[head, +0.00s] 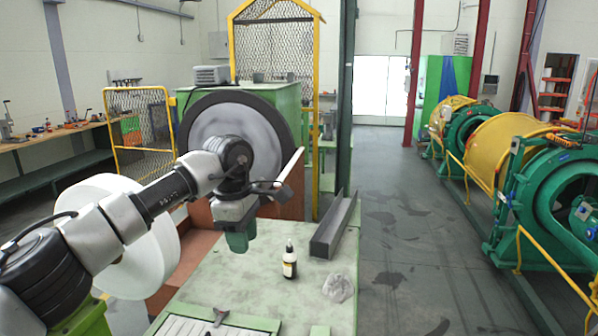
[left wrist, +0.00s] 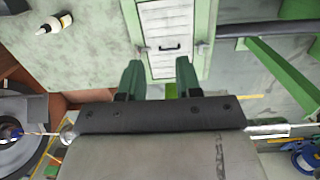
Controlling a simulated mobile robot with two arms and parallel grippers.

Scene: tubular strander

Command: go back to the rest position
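My left gripper (head: 238,241) points down over the back left edge of the green-topped table (head: 235,280) in the head view. Its two green fingers stand apart with nothing between them in the left wrist view (left wrist: 159,80), so it is open and empty. My right gripper is in neither view.
A large white reel (head: 122,235) stands left of the table. The floor (head: 405,240) at right is open up to the green and yellow machine (head: 515,165).

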